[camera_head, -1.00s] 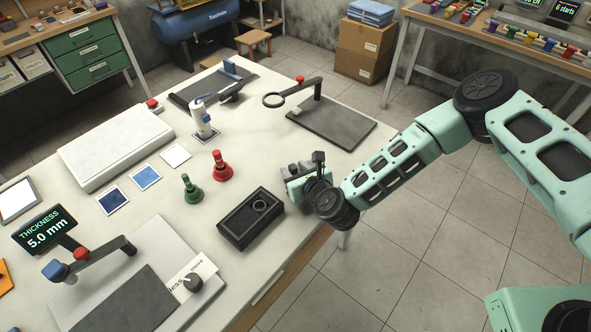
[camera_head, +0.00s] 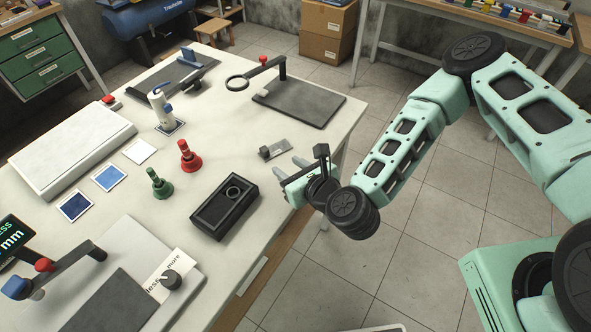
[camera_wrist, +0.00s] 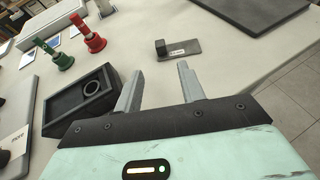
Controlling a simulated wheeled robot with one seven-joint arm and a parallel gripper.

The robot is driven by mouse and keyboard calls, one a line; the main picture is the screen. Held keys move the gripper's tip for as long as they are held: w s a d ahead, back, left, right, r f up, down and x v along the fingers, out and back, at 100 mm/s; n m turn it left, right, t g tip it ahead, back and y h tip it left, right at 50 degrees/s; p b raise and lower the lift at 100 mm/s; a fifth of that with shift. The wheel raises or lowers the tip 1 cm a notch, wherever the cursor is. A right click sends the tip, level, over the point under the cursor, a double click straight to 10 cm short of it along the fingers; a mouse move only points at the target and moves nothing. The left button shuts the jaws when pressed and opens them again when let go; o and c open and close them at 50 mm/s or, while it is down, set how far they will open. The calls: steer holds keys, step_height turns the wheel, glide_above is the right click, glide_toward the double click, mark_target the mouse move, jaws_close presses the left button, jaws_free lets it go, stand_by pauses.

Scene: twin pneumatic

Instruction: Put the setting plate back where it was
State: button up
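A small grey metal plate with a white label (camera_head: 275,148) lies flat on the white table near its right edge; I take it for the setting plate. It also shows in the wrist view (camera_wrist: 185,47), with a dark block at its left end. My gripper (camera_head: 291,180) is just in front of it, at the table's edge. In the wrist view my gripper (camera_wrist: 158,82) has its two fingers apart with nothing between them; the plate is beyond the fingertips, apart from them.
A black box with a round recess (camera_head: 225,206) stands left of my gripper. Green (camera_head: 160,185) and red (camera_head: 189,157) bell-shaped pieces stand behind it. A dark flat plate (camera_head: 300,101) with a ring arm lies at the back. Bare tabletop surrounds the small plate.

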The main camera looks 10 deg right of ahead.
steer(key=shift+s+d+r, duration=0.1)
steer(key=shift+s+r, duration=0.05)
steer(key=shift+a+r+n, duration=0.1)
steer(key=shift+a+n, duration=0.1)
steer(key=shift+n, duration=0.2)
steer(key=s+a+r+n+g, duration=0.15)
steer(key=s+n+g, duration=0.25)
steer(key=n, duration=0.7)
steer(key=s+r+n+g, duration=0.3)
steer(key=n+g, duration=0.2)
steer(key=n, duration=0.5)
steer(key=s+d+r+n+g+h, duration=0.1)
steer(key=s+d+r+n+h, duration=0.2)
steer(key=s+d+r+n, duration=0.3)
steer(key=s+d+r+n+g+h, duration=0.1)
steer(key=s+d+r+n+h, duration=0.2)
steer(key=s+d+r+n, duration=0.3)
step_height(320, 180, up, 4)
steer(key=n, duration=0.4)
steer(key=shift+s+d+g, duration=0.2)
steer(key=shift+d+g, duration=0.15)
steer(key=shift+g, duration=0.05)
step_height(320, 180, down, 5)
steer(key=b, duration=0.5)
steer(key=shift+r, duration=0.1)
